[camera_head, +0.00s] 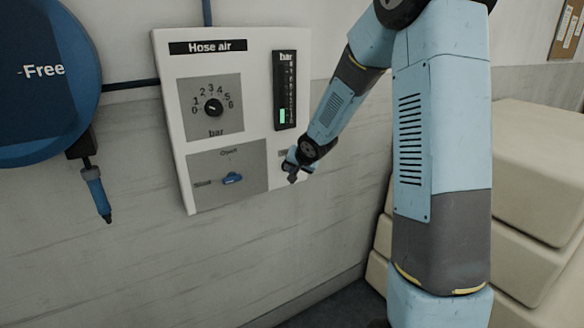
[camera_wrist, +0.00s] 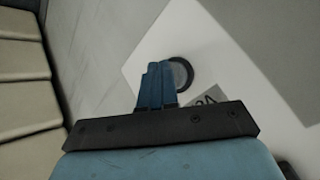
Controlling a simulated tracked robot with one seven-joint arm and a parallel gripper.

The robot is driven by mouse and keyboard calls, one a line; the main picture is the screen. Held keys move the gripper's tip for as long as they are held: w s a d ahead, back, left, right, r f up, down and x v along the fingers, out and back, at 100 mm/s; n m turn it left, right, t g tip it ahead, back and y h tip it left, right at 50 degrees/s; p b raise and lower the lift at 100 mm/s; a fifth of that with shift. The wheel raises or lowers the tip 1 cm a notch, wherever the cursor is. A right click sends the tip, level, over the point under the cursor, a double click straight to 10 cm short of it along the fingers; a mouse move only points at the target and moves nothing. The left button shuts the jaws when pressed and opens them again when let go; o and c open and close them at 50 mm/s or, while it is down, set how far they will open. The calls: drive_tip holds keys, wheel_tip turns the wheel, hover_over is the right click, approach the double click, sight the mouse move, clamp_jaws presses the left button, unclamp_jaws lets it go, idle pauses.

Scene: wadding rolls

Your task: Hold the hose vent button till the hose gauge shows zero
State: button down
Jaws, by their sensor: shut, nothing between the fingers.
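The hose air panel (camera_head: 180,150) is a white board on the wall. Its hose gauge (camera_head: 285,90) is a tall black column marked bar, with a short green fill (camera_head: 282,116) low on the scale, so it reads above the bottom. My gripper (camera_head: 291,172) is at the panel's lower right, below the gauge. In the wrist view my blue fingers (camera_wrist: 160,72) are shut and empty, their tips over the left part of a round grey button with a dark ring (camera_wrist: 183,72). I cannot tell whether they touch or press it. In the head view my gripper hides the button.
The panel also has a bar dial (camera_head: 213,106) and a blue valve lever (camera_head: 232,178). A blue reel marked Free (camera_head: 45,75) hangs at the left, with a blue hose nozzle (camera_head: 96,195) below. Cream wadding blocks (camera_head: 535,170) are stacked at the right.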

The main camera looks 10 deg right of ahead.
drive_tip(key=shift+w+a, duration=0.15)
drive_tip(key=shift+w, duration=0.25)
idle(1.8)
drive_tip(key=shift+s, duration=0.15)
idle(0.3)
drive_tip(key=shift+s+d, duration=0.3)
drive_tip(key=shift+s, duration=0.35)
drive_tip(key=s, duration=0.1)
drive_tip(key=s+d, duration=0.1)
drive_tip(key=s, duration=0.2)
drive_tip(key=shift+s+d, duration=0.25)
drive_tip(key=shift+s, duration=0.15)
